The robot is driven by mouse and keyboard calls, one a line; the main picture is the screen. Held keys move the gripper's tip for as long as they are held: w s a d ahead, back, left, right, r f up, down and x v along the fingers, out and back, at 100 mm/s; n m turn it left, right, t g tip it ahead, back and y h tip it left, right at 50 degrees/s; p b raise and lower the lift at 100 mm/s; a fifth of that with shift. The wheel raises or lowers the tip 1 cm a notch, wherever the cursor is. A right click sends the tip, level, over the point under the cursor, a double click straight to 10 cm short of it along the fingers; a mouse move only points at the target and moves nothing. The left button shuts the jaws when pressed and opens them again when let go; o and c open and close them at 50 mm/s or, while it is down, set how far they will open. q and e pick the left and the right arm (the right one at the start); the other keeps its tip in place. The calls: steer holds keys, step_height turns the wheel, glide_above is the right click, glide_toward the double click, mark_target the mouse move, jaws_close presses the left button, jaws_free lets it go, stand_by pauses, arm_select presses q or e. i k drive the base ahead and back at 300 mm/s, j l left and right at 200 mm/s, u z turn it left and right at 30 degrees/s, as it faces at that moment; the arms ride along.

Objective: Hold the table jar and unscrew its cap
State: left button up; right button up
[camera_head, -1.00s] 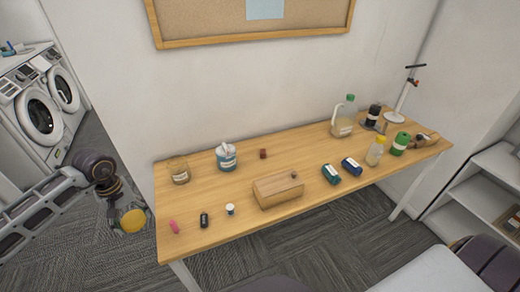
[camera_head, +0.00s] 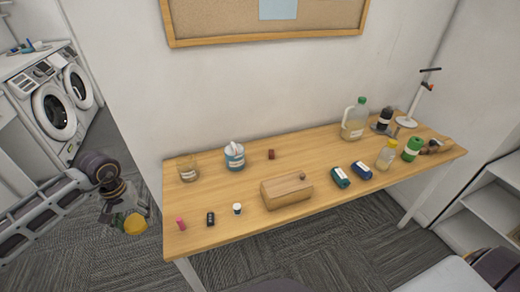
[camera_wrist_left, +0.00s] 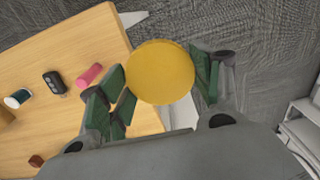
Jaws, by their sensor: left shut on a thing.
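My left gripper (camera_head: 128,218) is off the left end of the table, over the carpet. It is shut on a round yellow cap (camera_wrist_left: 160,72), which sits between the green finger pads in the left wrist view. The yellow cap also shows in the head view (camera_head: 134,223). Whether a jar body is under it is hidden. A clear glass jar (camera_head: 188,171) with a pale label stands upright at the table's left back, apart from the gripper; no yellow cap shows on it. My right gripper is out of view.
The wooden table (camera_head: 330,210) holds a wipes tub (camera_head: 234,157), a wooden box (camera_head: 287,189), a pink item (camera_head: 181,224), a black fob (camera_head: 211,218) and a small white-lidded jar (camera_head: 237,208). Bottles crowd the right end. The front left of the table is partly clear.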

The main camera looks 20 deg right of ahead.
mark_target(186, 165)
steer(key=i+l, duration=0.1)
steer(key=l, duration=0.7)
steer(key=i+l, duration=0.1)
steer(key=l, duration=0.65)
steer(key=i+l, duration=0.1)
steer(key=l, duration=0.7)
steer(key=i+l, duration=0.1)
steer(key=l, duration=0.7)
steer(key=i+l, duration=0.1)
steer(key=l, duration=0.65)
steer(key=u, duration=0.05)
